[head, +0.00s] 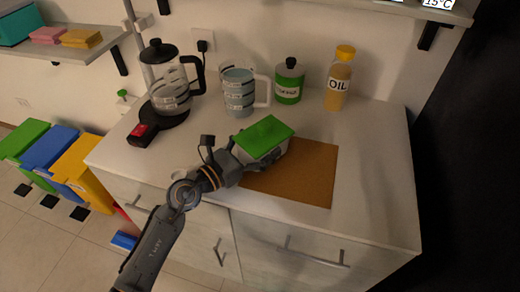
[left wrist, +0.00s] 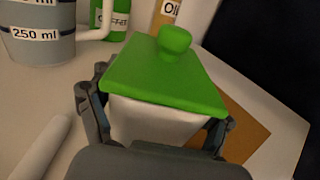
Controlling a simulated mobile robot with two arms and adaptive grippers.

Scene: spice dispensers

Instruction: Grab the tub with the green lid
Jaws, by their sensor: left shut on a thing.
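The tub with the green lid (head: 265,137) has a white body and stands upright at the left part of the brown board on the counter. My left gripper (head: 240,156) reaches it from the front left and is shut on it. In the left wrist view, the fingers of my left gripper (left wrist: 155,118) sit on both sides of the white body, below the green lid (left wrist: 160,80). I cannot tell whether the tub touches the board. My right gripper is not in view.
Behind the tub stand a measuring jug (head: 239,92), a green bottle (head: 289,82) and an oil bottle (head: 339,80). A kettle (head: 168,80) stands at the back left. A white cylindrical thing (left wrist: 42,146) lies left of the gripper. The counter's right side is clear.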

